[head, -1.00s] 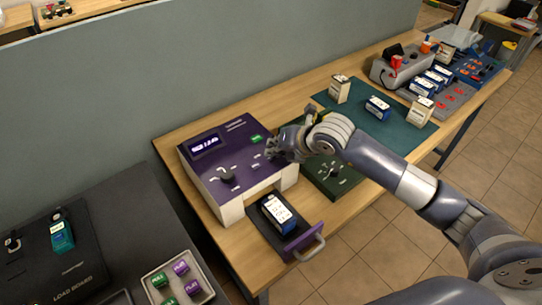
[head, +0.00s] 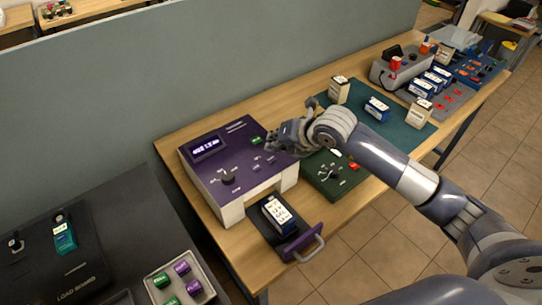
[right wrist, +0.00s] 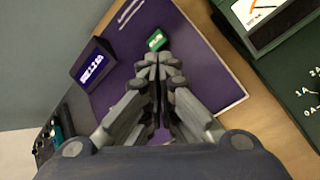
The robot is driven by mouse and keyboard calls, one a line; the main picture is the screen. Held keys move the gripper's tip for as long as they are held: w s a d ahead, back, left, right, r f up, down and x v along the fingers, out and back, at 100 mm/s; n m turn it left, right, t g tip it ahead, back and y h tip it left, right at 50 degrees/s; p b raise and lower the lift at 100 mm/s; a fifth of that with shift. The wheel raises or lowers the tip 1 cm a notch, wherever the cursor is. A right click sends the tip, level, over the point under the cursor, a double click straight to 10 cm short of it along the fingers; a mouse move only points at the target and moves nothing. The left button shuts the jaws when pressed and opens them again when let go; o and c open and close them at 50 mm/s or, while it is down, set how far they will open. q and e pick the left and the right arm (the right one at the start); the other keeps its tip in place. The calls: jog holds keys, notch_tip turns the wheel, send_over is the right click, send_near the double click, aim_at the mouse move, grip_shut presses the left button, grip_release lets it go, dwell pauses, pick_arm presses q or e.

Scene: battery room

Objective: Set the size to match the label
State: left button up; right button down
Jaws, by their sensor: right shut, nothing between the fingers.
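A purple-topped tester (head: 232,165) stands on the wooden table, with a lit display (head: 206,147), a black selector knob (head: 227,178) and a green button (head: 257,140). A blue battery with a white label (head: 277,211) lies in its pulled-out drawer (head: 298,243); the label is too small to read. My right gripper (head: 273,145) is shut and empty, above the right part of the tester's top. In the right wrist view its closed fingertips (right wrist: 157,62) are just below the green button (right wrist: 157,40); contact cannot be told. My left gripper is not in view.
A dark green device (head: 333,176) with a knob stands right of the tester. Behind it, a teal mat (head: 400,131) holds batteries and boxes. A load board (head: 75,275) and a tray (head: 206,268) of green and purple blocks are at the left front.

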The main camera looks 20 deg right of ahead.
aim_at(274, 157)
jog(key=shift+r+p, duration=0.75)
jog(key=shift+r, duration=1.15)
jog(key=shift+f, duration=0.15)
